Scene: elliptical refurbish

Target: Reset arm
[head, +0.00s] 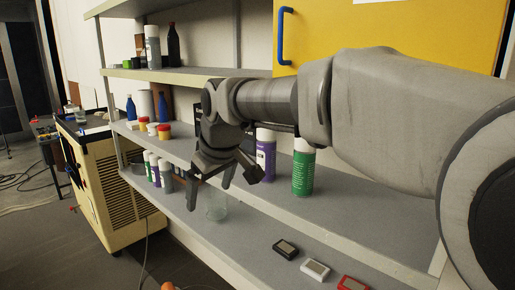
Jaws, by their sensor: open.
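My arm reaches in from the right across the head view, in front of the grey shelving. My gripper (213,192) is at its end, pointing down with its fingers spread apart. It is open and I see nothing between the fingers.
A green can (303,172) and a purple can (265,158) stand close behind my arm. Small boxes, black (285,249), white (315,269) and red (351,284), lie on the lower shelf (250,228). A yellow cabinet (410,28) is behind. A beige machine (112,180) stands left.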

